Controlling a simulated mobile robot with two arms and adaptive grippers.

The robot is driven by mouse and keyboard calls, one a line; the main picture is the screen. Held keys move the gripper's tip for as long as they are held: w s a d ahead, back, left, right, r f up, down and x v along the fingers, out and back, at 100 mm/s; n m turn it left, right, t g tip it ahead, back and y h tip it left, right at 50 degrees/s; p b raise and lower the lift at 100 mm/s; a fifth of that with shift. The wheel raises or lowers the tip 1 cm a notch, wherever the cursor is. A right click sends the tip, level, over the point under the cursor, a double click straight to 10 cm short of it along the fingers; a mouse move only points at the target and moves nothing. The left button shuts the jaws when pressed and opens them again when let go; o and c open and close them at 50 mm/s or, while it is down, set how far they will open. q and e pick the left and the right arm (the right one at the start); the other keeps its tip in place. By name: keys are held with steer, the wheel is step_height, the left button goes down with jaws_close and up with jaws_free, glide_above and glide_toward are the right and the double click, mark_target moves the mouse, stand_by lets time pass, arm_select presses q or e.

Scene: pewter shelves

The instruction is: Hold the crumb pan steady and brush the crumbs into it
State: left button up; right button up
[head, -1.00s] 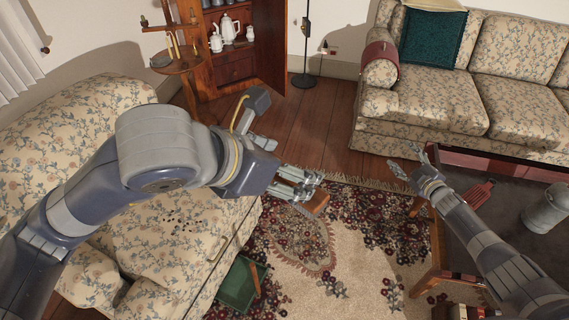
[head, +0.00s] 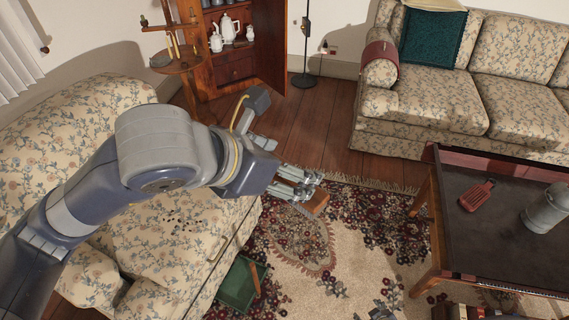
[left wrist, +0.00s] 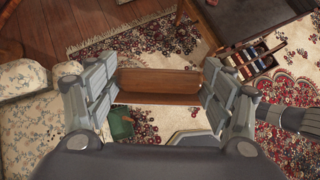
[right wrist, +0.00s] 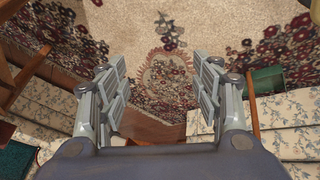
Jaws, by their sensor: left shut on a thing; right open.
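My left gripper (head: 296,186) is shut on a wooden block-shaped brush (head: 316,203) with grey bristles, held above the rug. The brush spans both fingers in the left wrist view (left wrist: 158,86). A green pan (head: 234,284) with a wooden handle sits low beside the near couch; it also shows in the left wrist view (left wrist: 121,124) and right wrist view (right wrist: 267,79). Dark crumbs (head: 184,220) lie scattered on the couch seat, partly behind my left arm. My right gripper (right wrist: 165,95) is open and empty above the rug; only its tips show at the head view's bottom edge.
The near floral couch (head: 55,130) fills the left. Another couch (head: 450,95) stands behind. The patterned rug (head: 350,250) between them is mostly clear.

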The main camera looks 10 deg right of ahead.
arm_select(q)
steer(key=w+a+r+n+t+y, duration=0.1)
steer(key=w+a+n+y, duration=0.2)
steer(key=a, duration=0.9)
steer(key=w+a+r+n+t+y, duration=0.2)
steer(key=w+a+n+y, duration=0.2)
steer(key=w+a+n, duration=0.3)
steer(key=a, duration=0.5)
steer(key=shift+w+a, duration=0.25)
arm_select(e)
steer(key=s+a+f+g, duration=0.1)
steer(key=s+a, duration=0.2)
steer(key=s, duration=0.4)
steer(key=s+a+f+m+g, duration=0.1)
steer(key=s+a+f+g, duration=0.1)
steer(key=s, duration=0.5)
steer(key=s+a+f+m+g, duration=0.1)
steer(key=s+a, duration=0.3)
steer(key=s, duration=0.3)
steer(key=shift+s+a+f+g+y, duration=0.15)
steer(key=shift+f+g+y, duration=0.15)
steer(key=shift+f, duration=0.1)
